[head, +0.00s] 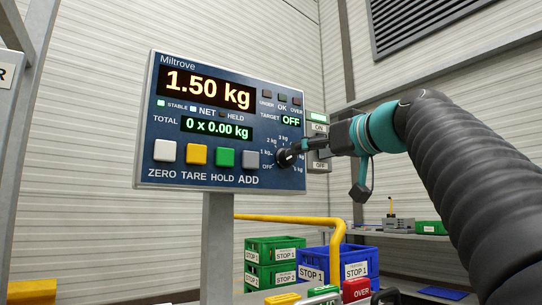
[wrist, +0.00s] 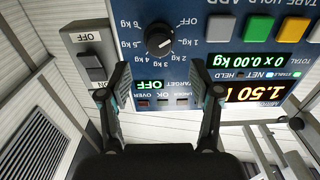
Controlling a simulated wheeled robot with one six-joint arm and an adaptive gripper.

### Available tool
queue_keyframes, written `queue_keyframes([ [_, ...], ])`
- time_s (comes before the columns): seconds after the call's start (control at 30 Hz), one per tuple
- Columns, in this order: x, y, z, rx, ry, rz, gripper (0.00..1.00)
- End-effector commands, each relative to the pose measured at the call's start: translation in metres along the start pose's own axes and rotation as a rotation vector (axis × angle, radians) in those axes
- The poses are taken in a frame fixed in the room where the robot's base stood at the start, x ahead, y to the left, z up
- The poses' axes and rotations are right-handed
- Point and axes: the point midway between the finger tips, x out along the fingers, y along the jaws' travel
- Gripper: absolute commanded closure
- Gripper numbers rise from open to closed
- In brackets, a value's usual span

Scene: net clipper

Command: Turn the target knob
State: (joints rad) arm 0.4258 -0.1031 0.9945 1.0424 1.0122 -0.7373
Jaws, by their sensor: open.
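The target knob (wrist: 159,40) is a round black dial on the blue scale panel, ringed by kg marks. It also shows in the head view (head: 284,158), partly hidden by my gripper. The target display (head: 291,121) reads OFF. My gripper (wrist: 168,84) is open and empty. In the wrist view, which shows the panel upside down, its fingers stand apart below the knob, not around it. In the head view my gripper (head: 303,147) comes from the right, close to the knob; I cannot tell whether it touches.
The main display (head: 207,89) reads 1.50 kg. White, yellow, green and grey buttons (head: 224,158) line the panel bottom. An ON/OFF switch box (head: 318,143) sits at the panel's right edge. Green crates (head: 258,278), blue crates (head: 360,254) and a yellow rail (head: 300,219) are below.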

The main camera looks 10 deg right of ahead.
Motion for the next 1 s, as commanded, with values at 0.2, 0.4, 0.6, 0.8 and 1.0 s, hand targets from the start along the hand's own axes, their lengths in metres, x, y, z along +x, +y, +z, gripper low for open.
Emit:
queue_keyframes([
  [0.2,0.039,0.001,-0.001,0.002,-0.002,-0.001,0.36],
  [0.4,0.063,0.002,-0.001,0.000,0.000,0.001,0.36],
  [0.6,0.073,0.002,0.000,0.000,-0.001,0.003,0.36],
  [0.8,0.073,0.002,0.000,0.000,0.000,0.004,0.36],
  [1.0,0.073,0.002,0.000,0.000,0.000,0.003,0.71],
])
